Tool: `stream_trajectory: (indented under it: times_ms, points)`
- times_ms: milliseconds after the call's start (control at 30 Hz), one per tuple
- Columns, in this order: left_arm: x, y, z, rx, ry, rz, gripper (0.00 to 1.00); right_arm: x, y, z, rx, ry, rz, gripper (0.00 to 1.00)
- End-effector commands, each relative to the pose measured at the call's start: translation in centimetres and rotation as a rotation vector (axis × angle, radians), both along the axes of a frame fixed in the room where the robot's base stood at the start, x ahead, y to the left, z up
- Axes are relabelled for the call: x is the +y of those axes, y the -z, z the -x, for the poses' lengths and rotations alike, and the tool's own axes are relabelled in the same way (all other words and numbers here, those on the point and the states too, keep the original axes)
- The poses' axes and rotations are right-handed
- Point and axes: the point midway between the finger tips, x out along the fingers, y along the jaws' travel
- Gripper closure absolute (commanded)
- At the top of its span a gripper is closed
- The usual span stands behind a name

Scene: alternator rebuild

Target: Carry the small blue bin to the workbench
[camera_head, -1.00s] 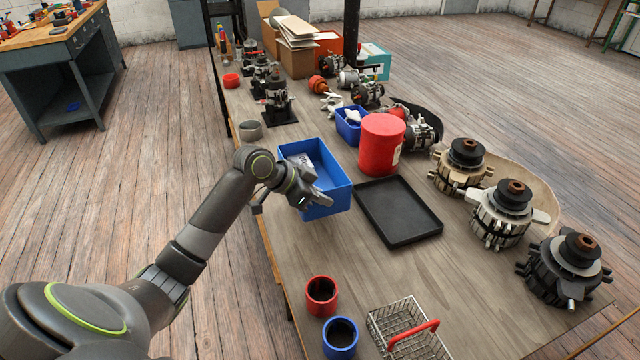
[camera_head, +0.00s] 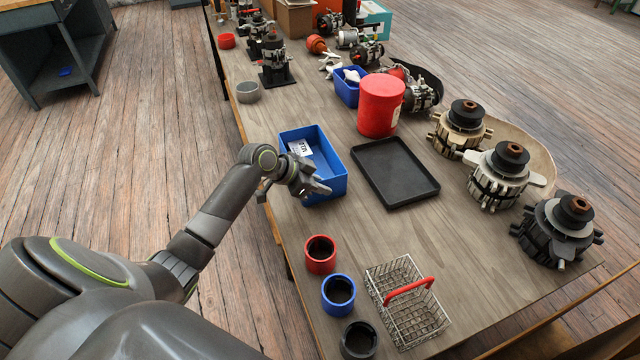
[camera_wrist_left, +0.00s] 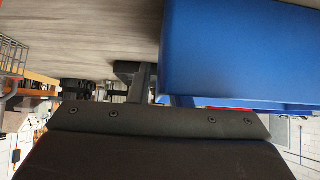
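The small blue bin (camera_head: 335,182) is an open box with a white-labelled item inside. It is over the left edge of the long wooden workbench (camera_head: 265,240), left of the black tray. My left gripper (camera_head: 318,188) is at the bin's near end and appears closed on its wall; the fingertips are partly hidden. In the left wrist view the bin (camera_wrist_left: 240,50) fills the upper right, close to the gripper. I cannot tell whether the bin's base touches the bench. My right gripper is out of view.
A black tray (camera_head: 395,172) and red canister (camera_head: 381,106) stand right of the bin. Red (camera_head: 320,254), blue (camera_head: 338,296) and dark (camera_head: 359,340) cups and a wire basket (camera_head: 407,302) are nearer. Another blue bin (camera_head: 348,88) is farther back. Bare wood lies between.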

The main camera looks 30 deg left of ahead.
Motion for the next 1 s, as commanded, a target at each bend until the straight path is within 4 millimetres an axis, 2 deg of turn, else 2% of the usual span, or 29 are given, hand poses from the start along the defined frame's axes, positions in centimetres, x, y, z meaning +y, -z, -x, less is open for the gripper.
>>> stream_trajectory:
  times_ms: [467,1000]
  points:
    - [0.6,-0.7,0.5,-0.003,0.0,-0.001,0.75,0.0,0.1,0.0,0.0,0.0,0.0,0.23]
    - [5.1,-7.1,5.5,-0.001,-0.001,-0.004,0.75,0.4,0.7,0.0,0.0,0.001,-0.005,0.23]
